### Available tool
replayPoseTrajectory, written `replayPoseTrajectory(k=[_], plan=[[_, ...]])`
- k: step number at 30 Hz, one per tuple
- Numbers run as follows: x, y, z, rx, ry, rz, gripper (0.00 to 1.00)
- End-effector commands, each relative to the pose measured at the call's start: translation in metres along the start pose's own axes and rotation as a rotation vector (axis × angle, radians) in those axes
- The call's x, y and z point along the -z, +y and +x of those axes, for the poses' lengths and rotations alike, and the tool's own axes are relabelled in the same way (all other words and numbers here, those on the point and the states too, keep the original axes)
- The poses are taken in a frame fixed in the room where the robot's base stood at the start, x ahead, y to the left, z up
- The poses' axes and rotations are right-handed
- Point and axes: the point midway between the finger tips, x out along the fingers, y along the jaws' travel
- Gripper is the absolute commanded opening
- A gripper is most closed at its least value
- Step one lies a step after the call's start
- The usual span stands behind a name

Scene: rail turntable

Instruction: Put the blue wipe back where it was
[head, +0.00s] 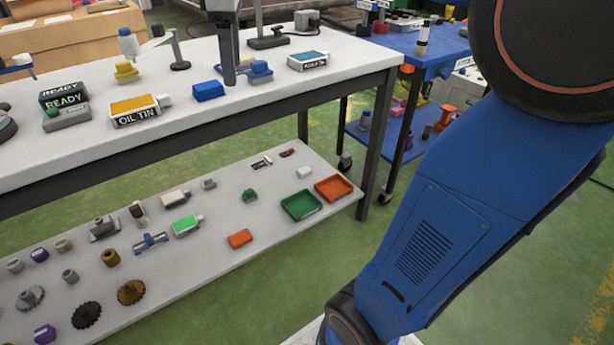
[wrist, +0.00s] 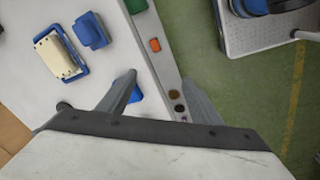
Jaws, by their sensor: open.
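A small blue folded piece, which looks like the blue wipe (head: 208,90), lies on the white bench top near its front edge. In the wrist view a blue patch (wrist: 137,95), probably the same piece, shows beside the left finger, which hides part of it. My gripper (wrist: 160,77) is open, with nothing seen between its fingers. In the head view a dark upright part just right of the wipe looks like my gripper (head: 229,75) pointing down. A blue tray with a cream block (wrist: 60,55) lies farther off, next to another blue block (wrist: 90,30).
An oil tin (head: 135,110), a READY sign (head: 65,98) and another labelled tin (head: 308,62) stand on the bench. The lower shelf holds a green tray (head: 301,204), an orange tray (head: 334,188) and several small parts. A blue cart (head: 440,55) stands behind at right.

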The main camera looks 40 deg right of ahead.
Motion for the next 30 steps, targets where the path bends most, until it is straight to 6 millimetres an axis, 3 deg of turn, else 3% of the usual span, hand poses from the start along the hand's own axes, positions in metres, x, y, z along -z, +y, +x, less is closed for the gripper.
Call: replayPoseTrajectory(k=[11, 21, 26, 30], plan=[[-0.082, -0.094, 0.073, -0.094, 0.090, 0.479, 0.58], [-0.142, -0.172, 0.162, -0.144, 0.197, 0.885, 0.58], [-0.156, -0.192, 0.189, -0.152, 0.231, 0.994, 0.58], [-0.160, -0.197, 0.197, -0.155, 0.244, 1.030, 0.58]])
